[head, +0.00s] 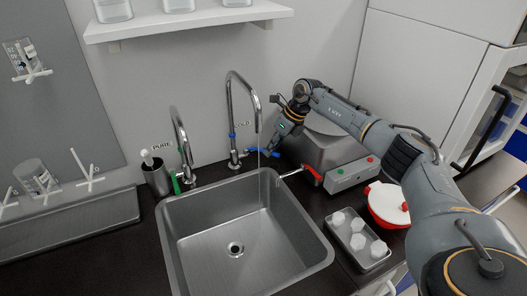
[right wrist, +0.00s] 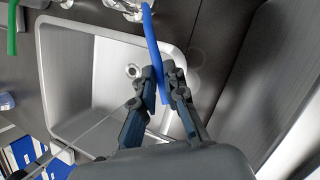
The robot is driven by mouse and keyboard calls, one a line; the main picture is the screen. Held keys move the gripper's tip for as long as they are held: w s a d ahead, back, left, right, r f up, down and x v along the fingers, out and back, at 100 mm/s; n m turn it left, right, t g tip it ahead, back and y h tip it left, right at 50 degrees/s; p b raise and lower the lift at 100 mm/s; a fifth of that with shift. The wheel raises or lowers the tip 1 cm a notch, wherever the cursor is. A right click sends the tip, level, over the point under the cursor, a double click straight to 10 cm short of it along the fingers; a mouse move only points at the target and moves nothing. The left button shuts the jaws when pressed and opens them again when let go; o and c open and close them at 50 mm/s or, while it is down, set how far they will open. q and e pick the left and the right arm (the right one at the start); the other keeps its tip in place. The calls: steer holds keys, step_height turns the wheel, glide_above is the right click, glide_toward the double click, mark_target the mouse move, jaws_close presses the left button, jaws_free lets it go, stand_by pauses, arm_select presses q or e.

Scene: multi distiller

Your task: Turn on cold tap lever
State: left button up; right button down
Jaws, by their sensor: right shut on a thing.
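The cold tap (head: 231,105) is a tall chrome gooseneck behind the sink, with a COLD label beside it. Its blue lever (head: 250,151) points right from the tap base. In the right wrist view the blue lever (right wrist: 152,35) runs down between my fingers. My right gripper (head: 277,151) is shut on the lever near its free end; its fingers also show in the right wrist view (right wrist: 166,78). A thin pale line, which looks like water, drops from the spout towards the sink. My left gripper is not in view.
The steel sink (head: 179,236) is empty. The PURE tap (head: 183,145) with a green lever stands left. A grey distiller box (head: 342,180) with a red-handled outlet is close right of my gripper. A tray (head: 376,263) of white pieces and a red-and-white pot (head: 386,199) lie below my arm.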

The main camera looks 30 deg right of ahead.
stand_by(0.3)
steer(key=c, duration=1.4)
jaws_free()
steer(key=v, duration=1.2)
steer(key=shift+r, duration=0.1)
